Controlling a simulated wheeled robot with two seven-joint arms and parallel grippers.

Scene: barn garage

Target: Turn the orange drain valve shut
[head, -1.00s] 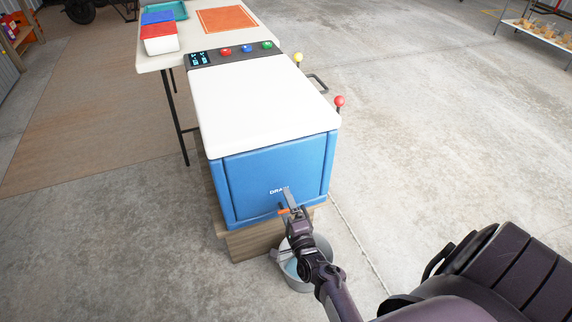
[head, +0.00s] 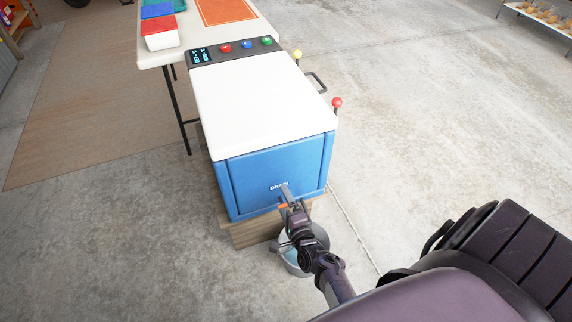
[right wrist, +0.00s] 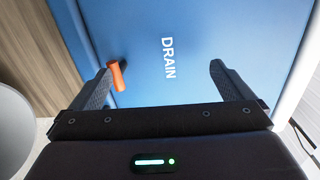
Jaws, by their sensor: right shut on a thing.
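The orange drain valve handle (head: 283,206) sits low on the blue front panel of the cooler-like box (head: 262,178), below the white word DRAIN. In the right wrist view the handle (right wrist: 117,75) is a short orange lever against the inner side of the left-hand finger. The valve body is mostly hidden by the gripper in the head view. My left gripper is out of view.
A grey bucket (head: 318,240) stands on the floor below the valve, partly behind my right arm. The box rests on a wooden stand (head: 250,233). A white table (head: 187,47) with bins adjoins behind. Concrete floor is open to the left and right.

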